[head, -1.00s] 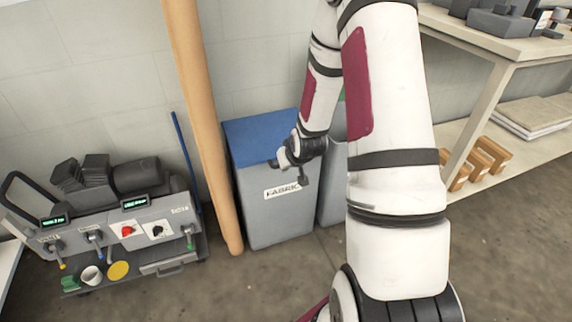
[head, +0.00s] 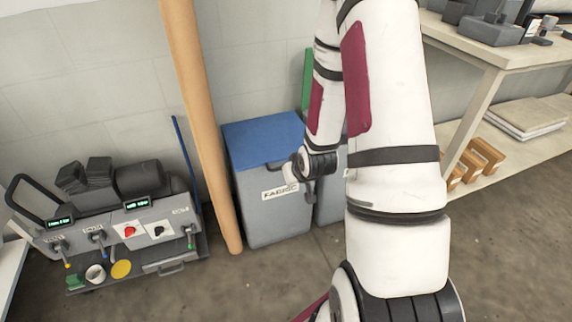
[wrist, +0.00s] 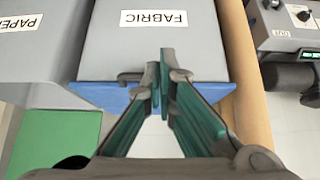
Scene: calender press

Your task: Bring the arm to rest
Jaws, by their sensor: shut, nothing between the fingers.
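My gripper (wrist: 160,85) shows in the wrist view with its two green-sided fingers together at the tips and nothing between them. Behind the tips is the grey fabric bin (wrist: 140,60) with its blue lid (wrist: 222,84). In the head view my arm reaches down the middle, and the wrist end is in front of the right part of the fabric bin (head: 270,220), near its label. The fingers are small and partly hidden there. I cannot tell how far the gripper is from the bin.
A tan post (head: 205,150) stands left of the bin. The calender press (head: 120,215) is at the far left. A paper bin (wrist: 35,45) with a green lid (wrist: 60,140) stands beside the fabric bin. A shelf table (head: 490,65) is at the right. Bare floor lies in front.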

